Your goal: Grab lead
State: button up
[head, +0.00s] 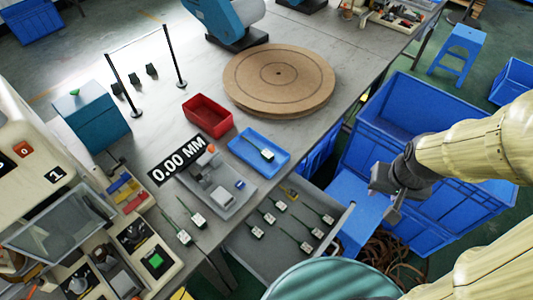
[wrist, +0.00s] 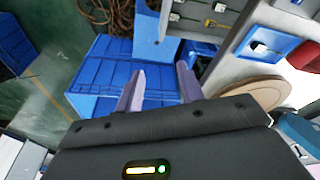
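Several leads, thin dark-green cables with pale socket blocks, lie in the pulled-out grey drawer (head: 262,263); one is the lead (head: 280,205) near its top. Two more leads (head: 198,220) lie on the table to the left. Another lead (head: 266,154) lies in the blue tray (head: 243,142). My gripper (head: 383,203) is to the right of the drawer, apart from all leads, above the blue crates. In the wrist view my gripper (wrist: 160,88) has its two fingers apart with nothing between them. Some leads (wrist: 175,17) show at the top of the wrist view.
A large blue crate (head: 408,115) stands on the floor beside the table. A round wooden turntable (head: 279,72), a red bin (head: 207,114) and a grey fixture (head: 217,186) stand on the table. Brown coiled material (head: 385,250) lies below the drawer's right side.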

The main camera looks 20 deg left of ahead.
aim_at(273, 155)
jog(key=shift+o, duration=1.2)
jog(key=shift+s+f, duration=0.1)
jog(key=w+a+f+n+t+y+b, duration=0.1)
jog(key=w+a+f+n+t+b, duration=0.15)
jog(key=w+f, duration=0.4)
jog(key=w+a+f+n+t+y+b, duration=0.1)
jog(key=w+a+f+n+b, duration=0.1)
jog(key=w+f+n+b, duration=0.35)
jog(key=w+a+f+n+y+b, duration=0.1)
jog(key=a+f+n+y, duration=0.1)
jog(key=a+f+y, duration=0.2)
jog(key=w+a+f+n+y+b, duration=0.1)
jog(key=a+f+y, duration=0.3)
jog(key=a, duration=0.6)
jog(key=shift+w+n+y+b, duration=0.15)
jog(key=shift+n+y+b, duration=0.7)
jog(key=shift+y, duration=0.25)
jog(key=x, duration=1.2)
jog(key=shift+a+f, duration=0.1)
jog(key=shift+f, duration=0.05)
